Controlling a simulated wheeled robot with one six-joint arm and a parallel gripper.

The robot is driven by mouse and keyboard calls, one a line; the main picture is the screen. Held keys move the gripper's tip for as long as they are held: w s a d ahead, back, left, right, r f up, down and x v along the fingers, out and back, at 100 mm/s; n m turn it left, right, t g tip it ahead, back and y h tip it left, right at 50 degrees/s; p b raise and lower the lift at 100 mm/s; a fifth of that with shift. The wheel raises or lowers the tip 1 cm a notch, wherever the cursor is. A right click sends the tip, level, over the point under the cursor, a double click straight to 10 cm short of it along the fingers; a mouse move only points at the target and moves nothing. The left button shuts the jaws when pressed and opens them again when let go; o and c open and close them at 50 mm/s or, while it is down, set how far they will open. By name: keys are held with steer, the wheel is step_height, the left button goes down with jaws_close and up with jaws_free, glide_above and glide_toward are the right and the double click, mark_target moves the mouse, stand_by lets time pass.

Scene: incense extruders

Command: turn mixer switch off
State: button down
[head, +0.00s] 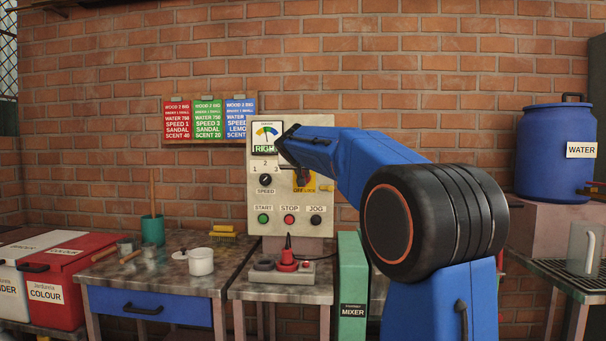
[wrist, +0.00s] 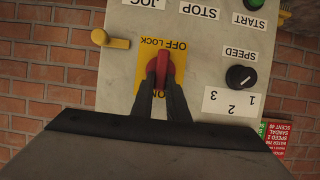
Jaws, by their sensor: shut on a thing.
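The red mixer switch (wrist: 163,66) sits on a yellow plate (wrist: 184,68) marked OFF LOCK and ON, on the pale control panel (wrist: 205,60). The wrist view shows it upside down. The red handle stands roughly upright in that picture; I cannot tell which end is its pointer. My gripper (wrist: 161,86) is shut on the red handle, with a dark finger on each side. In the head view the yellow plate (head: 311,183) is mostly hidden by my gripper and arm.
The panel has a SPEED knob (head: 265,180), a green START button (head: 264,219), a red STOP button (head: 289,219) and a black JOG button (head: 316,220). A yellow lever (wrist: 110,40) juts beside the switch. A green mixer cabinet (head: 352,285) stands below right.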

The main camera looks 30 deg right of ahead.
steer(key=shift+w+a+f+n+g+h, duration=0.35)
steer(key=shift+n+h, duration=0.9)
steer(key=shift+n, duration=1)
steer(key=shift+w+a+f+n+g+h, duration=0.1)
steer(key=shift+a+f+n+h, duration=0.3)
steer(key=shift+n+h, duration=1.3)
steer(key=shift+w+a+f+n+g+h, duration=0.25)
steer(key=shift+f+n+h, duration=0.4)
steer(key=shift+n, duration=2.1)
steer(key=shift+r, duration=0.15)
steer(key=c, duration=1.7)
jaws_free()
steer(key=shift+d, duration=0.1)
